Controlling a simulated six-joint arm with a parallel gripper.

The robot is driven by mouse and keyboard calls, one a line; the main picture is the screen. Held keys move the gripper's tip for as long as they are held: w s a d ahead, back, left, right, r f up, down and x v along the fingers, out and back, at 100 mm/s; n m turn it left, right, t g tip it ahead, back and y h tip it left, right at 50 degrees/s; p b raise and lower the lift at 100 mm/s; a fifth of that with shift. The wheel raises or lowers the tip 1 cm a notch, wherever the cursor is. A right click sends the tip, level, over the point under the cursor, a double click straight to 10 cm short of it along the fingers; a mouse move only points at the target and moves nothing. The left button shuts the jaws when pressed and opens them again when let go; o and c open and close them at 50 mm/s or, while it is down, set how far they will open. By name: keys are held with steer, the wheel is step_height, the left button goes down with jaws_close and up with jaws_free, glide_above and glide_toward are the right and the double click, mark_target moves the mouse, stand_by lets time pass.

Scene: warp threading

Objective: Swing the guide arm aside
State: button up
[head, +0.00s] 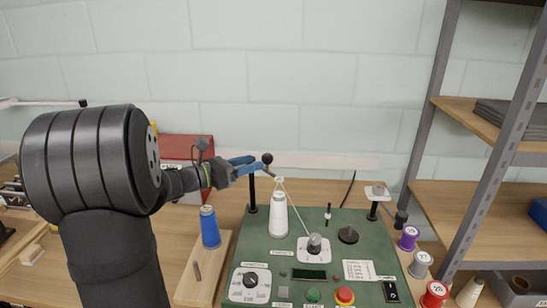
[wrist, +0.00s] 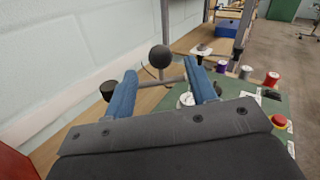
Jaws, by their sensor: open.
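The guide arm is a thin bar with a black ball knob (head: 267,158), near the top of a black post (head: 252,196) on the green machine panel (head: 340,228). A white cone of thread (head: 278,216) stands below its right end, where a pale eyelet (head: 280,180) carries the thread. My gripper (head: 246,165) has its blue fingers apart and empty, just left of the knob. In the wrist view, the ball knob (wrist: 160,57) shows between and slightly beyond the fingertips (wrist: 160,75). I cannot tell whether a finger touches the bar.
A blue spool (head: 210,228) stands on a wooden board left of the panel. A red box (head: 186,150) is behind my arm. A metal shelf (head: 440,120) and several spools (head: 409,238) stand at right. Dials, a red button (head: 345,295) and short posts rise from the panel.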

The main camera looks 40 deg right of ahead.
steer(key=s+d, duration=0.1)
steer(key=d, duration=0.6)
steer(key=shift+s+d, duration=0.3)
steer(key=shift+d, duration=0.05)
steer(key=shift+c, duration=0.4)
jaws_close()
